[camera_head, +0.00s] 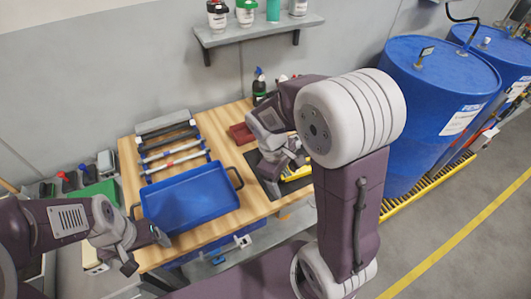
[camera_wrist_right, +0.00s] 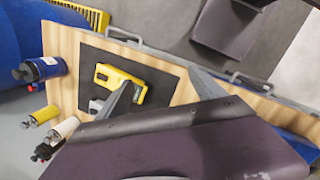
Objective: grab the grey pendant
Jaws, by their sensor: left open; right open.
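In the right wrist view a small grey piece (camera_wrist_right: 97,106), which may be the grey pendant, lies on a black mat (camera_wrist_right: 152,76), partly hidden behind one finger. A yellow device (camera_wrist_right: 106,75) lies beside it on the mat, also partly covered by that finger. My right gripper (camera_wrist_right: 160,76) is open above the mat, its two fingers apart with nothing held. In the head view my right gripper (camera_head: 283,163) hangs over the mat and hides much of it. My left gripper (camera_head: 146,252) is open and empty at the front left of the table, near the blue tray.
The wooden table (camera_head: 232,152) holds the blue tray (camera_head: 190,197) with handles, a rack of rods (camera_head: 172,150) and a red block (camera_head: 241,133). Bottles (camera_wrist_right: 40,69) stand at the table edge. Blue barrels (camera_head: 430,100) stand right. A shelf (camera_head: 260,29) is above.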

